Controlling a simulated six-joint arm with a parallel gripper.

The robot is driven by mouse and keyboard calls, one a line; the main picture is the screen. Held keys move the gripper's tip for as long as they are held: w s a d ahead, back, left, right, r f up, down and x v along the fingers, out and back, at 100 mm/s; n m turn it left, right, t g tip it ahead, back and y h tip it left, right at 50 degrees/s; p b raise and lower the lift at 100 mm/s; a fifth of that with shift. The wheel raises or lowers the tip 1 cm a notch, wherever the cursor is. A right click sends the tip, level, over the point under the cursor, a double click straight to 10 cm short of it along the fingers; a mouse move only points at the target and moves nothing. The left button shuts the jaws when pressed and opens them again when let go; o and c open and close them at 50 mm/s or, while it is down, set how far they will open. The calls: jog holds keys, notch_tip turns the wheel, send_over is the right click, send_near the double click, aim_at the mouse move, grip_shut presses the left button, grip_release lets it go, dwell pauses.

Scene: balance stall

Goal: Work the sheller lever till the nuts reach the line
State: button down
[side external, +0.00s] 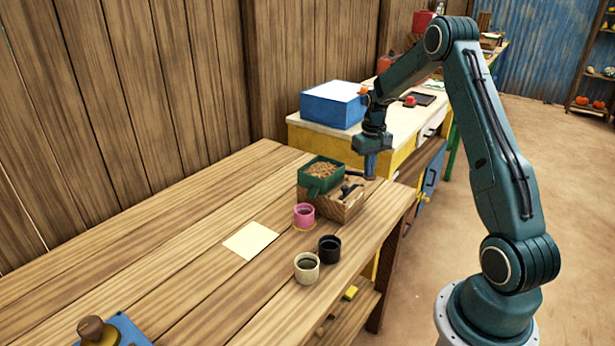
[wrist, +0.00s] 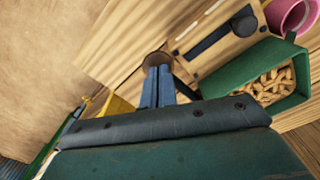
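The sheller is a wooden box (side external: 345,207) with a green hopper (side external: 323,172) of tan nuts; the hopper (wrist: 240,68) also fills the right of the wrist view. Its dark lever (side external: 356,175) reaches right to a round brown knob (wrist: 157,60). My gripper (side external: 371,171) is over this knob, its blue fingers (wrist: 159,70) side by side with only a thin seam between them. The fingertips meet the knob in the pictures; I cannot tell how firmly they touch. A pink cup (side external: 304,212) stands before the sheller; its fill and any line are hidden.
A black cup (side external: 329,247) and a cream cup (side external: 307,267) stand in front of the pink one. A pale yellow sheet (side external: 250,240) lies left of them. A blue box (side external: 334,105) stands behind on the yellow counter. The left of the table is mostly clear.

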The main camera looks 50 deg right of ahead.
jog(key=shift+s+f, duration=0.2)
jog(key=shift+f, duration=1.25)
jog(key=shift+r, duration=0.2)
jog(key=shift+w+r, duration=0.2)
jog(key=shift+r, duration=1.4)
jog(key=shift+w+r, duration=0.15)
jog(key=shift+r, duration=1.45)
jog(key=shift+f, duration=0.4)
